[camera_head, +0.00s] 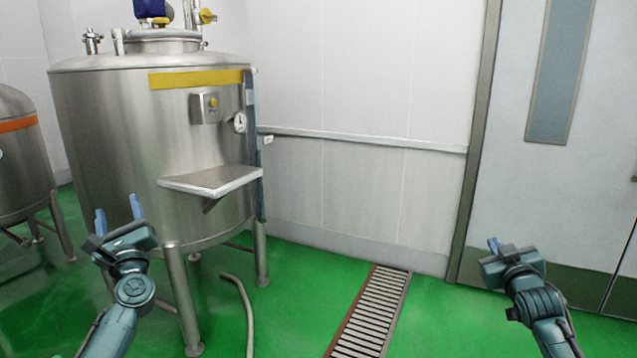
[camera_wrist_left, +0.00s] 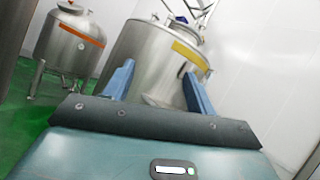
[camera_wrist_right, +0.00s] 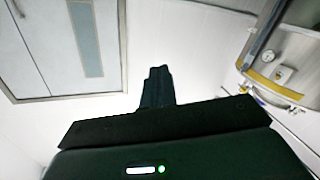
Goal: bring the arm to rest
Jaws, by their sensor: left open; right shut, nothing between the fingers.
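My left gripper (camera_head: 119,214) is raised at the lower left of the head view, in front of the large steel tank. Its two blue fingers stand apart with nothing between them; they also show in the left wrist view (camera_wrist_left: 157,88). My right gripper (camera_head: 494,244) is at the lower right of the head view, in front of the grey door. Its fingers are together and empty, as the right wrist view (camera_wrist_right: 158,85) also shows. Neither gripper appears to touch anything.
The large steel tank (camera_head: 110,140) with a small steel shelf (camera_head: 212,180) stands at left. A smaller tank (camera_head: 20,165) is at the far left. A hose (camera_head: 240,300) and a floor drain grate (camera_head: 368,315) lie on the green floor. A door (camera_head: 570,190) is at right.

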